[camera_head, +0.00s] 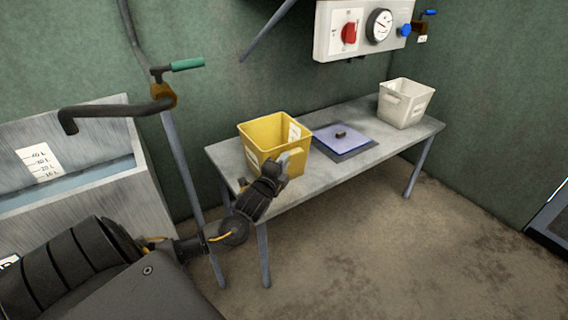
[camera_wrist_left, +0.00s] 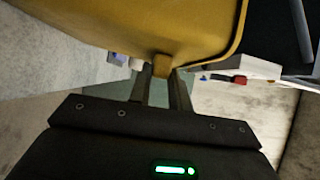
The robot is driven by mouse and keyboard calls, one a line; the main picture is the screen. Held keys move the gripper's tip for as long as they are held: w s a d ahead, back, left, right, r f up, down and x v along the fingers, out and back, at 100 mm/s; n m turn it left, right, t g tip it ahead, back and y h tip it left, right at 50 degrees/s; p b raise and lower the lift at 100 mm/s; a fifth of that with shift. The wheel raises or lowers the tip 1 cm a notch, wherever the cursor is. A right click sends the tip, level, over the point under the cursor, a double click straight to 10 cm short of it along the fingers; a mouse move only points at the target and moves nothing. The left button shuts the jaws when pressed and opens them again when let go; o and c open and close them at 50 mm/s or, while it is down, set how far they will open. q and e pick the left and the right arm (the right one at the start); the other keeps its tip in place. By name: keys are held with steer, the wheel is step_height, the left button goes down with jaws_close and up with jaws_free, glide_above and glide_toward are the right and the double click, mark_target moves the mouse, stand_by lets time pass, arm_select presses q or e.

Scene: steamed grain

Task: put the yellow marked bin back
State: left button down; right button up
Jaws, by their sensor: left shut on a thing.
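The yellow bin (camera_head: 262,128) stands upright at the left end of the grey table (camera_head: 330,172), with white labels on its sides. I cannot tell whether its base rests fully on the table. My left gripper (camera_head: 287,165) is at the bin's near side. In the left wrist view the yellow bin (camera_wrist_left: 150,22) fills the top, and my left gripper (camera_wrist_left: 163,78) is shut on a small yellow tab under its rim. The fingertips are partly hidden by the tab. My right gripper is not in view.
A blue-topped scale (camera_head: 345,138) with a small dark object lies mid-table. A white bin (camera_head: 405,103) stands at the far right end. A metal tank (camera_head: 85,150) and a pipe with a green-handled valve (camera_head: 187,64) are on the left. A gauge panel (camera_head: 362,28) hangs above.

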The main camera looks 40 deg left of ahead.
arm_select(q)
steer(key=c, duration=1.3)
jaws_free()
steer(key=shift+f, duration=0.1)
steer(key=p+v, duration=0.2)
steer(key=v, duration=1)
steer(key=s+d+f+n+g+h, duration=0.25)
steer(key=s+d+f+g, duration=0.2)
steer(key=f, duration=0.25)
steer(key=s+d+f+n+g+h, duration=0.1)
steer(key=s+d+f+n+g, duration=0.3)
steer(key=f, duration=0.3)
steer(key=s+d+f+n+g+h, duration=0.1)
steer(key=s+d+f+n+g, duration=0.1)
steer(key=s, duration=0.4)
steer(key=s+d+f+n+g, duration=0.3)
steer(key=s+d+f+n, duration=0.1)
steer(key=s+d, duration=0.2)
steer(key=shift+s+d+h, duration=0.3)
steer(key=shift+d+h, duration=0.05)
steer(key=shift+d, duration=0.15)
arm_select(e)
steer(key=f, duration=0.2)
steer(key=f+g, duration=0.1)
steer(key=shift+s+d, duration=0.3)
